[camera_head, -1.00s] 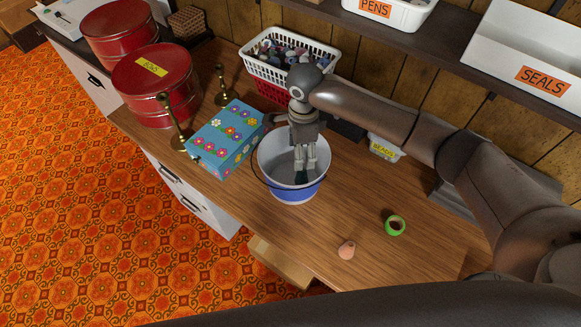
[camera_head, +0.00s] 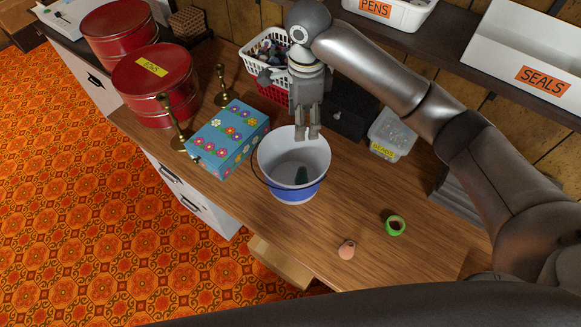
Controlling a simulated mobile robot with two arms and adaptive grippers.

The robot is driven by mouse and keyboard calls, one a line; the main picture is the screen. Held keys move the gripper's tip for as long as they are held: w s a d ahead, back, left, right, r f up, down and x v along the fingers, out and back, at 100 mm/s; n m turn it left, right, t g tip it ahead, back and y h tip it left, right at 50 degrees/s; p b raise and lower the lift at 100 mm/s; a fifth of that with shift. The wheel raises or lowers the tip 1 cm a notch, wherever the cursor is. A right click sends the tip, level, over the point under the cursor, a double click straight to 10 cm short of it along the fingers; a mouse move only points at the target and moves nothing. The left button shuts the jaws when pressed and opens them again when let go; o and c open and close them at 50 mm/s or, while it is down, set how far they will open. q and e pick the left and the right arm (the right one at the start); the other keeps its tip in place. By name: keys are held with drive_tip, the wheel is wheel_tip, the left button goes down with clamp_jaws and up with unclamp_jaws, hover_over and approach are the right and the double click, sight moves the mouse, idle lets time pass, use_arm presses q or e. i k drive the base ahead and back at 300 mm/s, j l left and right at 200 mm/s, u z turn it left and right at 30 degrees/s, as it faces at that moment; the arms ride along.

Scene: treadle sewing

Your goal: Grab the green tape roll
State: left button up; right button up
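The green tape roll (camera_head: 395,225) lies flat on the wooden table at the right, apart from other things. My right gripper (camera_head: 307,134) points down above the back rim of the white and blue bucket (camera_head: 290,194). Its two fingers look slightly parted, with nothing between them. The tape roll is to the right of and nearer than this gripper, well clear of it. A small dark teal thing (camera_head: 301,175) is inside the bucket; its shape is unclear. My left gripper is not in view.
A small pinkish-brown thing (camera_head: 347,250) sits left of the tape roll. A flowered blue box (camera_head: 228,138), brass candlesticks and red tins (camera_head: 155,85) stand to the left. A white basket (camera_head: 262,69) and a beads container (camera_head: 391,135) are behind. The table around the roll is clear.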

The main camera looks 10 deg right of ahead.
sight(398, 219)
drive_tip(key=k, duration=1.5)
